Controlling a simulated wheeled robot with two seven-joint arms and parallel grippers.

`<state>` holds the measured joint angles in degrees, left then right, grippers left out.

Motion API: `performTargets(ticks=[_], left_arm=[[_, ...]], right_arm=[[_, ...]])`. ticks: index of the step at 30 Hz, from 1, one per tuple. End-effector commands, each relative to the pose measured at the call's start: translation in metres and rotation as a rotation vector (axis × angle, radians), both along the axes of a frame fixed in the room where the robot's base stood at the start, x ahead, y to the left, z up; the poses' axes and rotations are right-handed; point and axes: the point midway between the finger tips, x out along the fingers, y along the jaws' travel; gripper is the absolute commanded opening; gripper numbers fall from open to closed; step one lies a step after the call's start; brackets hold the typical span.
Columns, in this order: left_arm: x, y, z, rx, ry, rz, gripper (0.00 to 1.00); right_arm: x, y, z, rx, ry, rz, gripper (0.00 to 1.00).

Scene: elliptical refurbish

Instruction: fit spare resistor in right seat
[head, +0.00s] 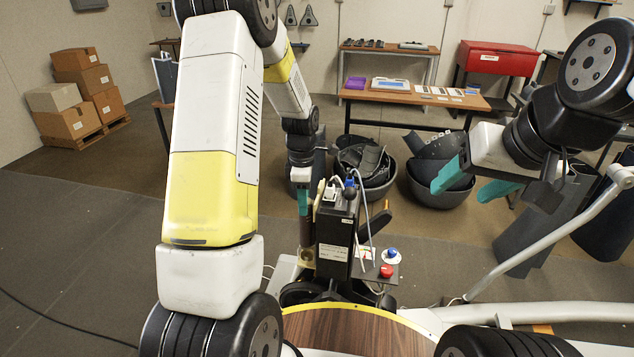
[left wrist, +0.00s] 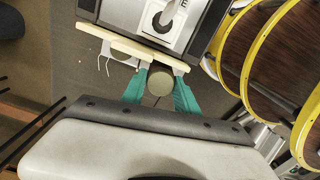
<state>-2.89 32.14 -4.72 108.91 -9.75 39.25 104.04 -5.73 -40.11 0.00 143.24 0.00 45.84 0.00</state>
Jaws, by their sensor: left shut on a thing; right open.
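My left gripper (head: 304,212) points down beside a black box unit (head: 338,235) with a white label. In the left wrist view its teal fingers (left wrist: 158,90) are shut on an olive-tan cylinder (left wrist: 157,80), which looks like the spare resistor. The cylinder is seen nearly end-on, close to the edge of a cream strip (left wrist: 125,45) along the unit; I cannot tell whether they touch. The seats cannot be made out. My right gripper (head: 475,180) is open and empty, up at the right, away from the unit.
A small panel with a red button (head: 386,271) and a blue knob (head: 392,253) is right of the unit. Cables rise over the unit's top. Black bins (head: 440,182) with dark parts stand behind. A wooden bench (head: 415,96) and a red cabinet (head: 497,58) are further back.

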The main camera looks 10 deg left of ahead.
Motion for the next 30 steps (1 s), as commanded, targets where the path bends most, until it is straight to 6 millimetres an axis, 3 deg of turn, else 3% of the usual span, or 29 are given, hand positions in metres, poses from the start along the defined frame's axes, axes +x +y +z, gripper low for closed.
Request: performTargets(ticks=[11, 30], left_arm=[[0.0, 0.0, -0.006, 0.001, 0.001, -0.001, 0.0], [0.0, 0.0, -0.052, 0.001, 0.001, -0.001, 0.0]], right_arm=[[0.0, 0.0, 0.0, 0.0, 0.0, 0.0, 0.62], [0.0, 0.0, 0.0, 0.0, 0.0, 0.0, 0.62]])
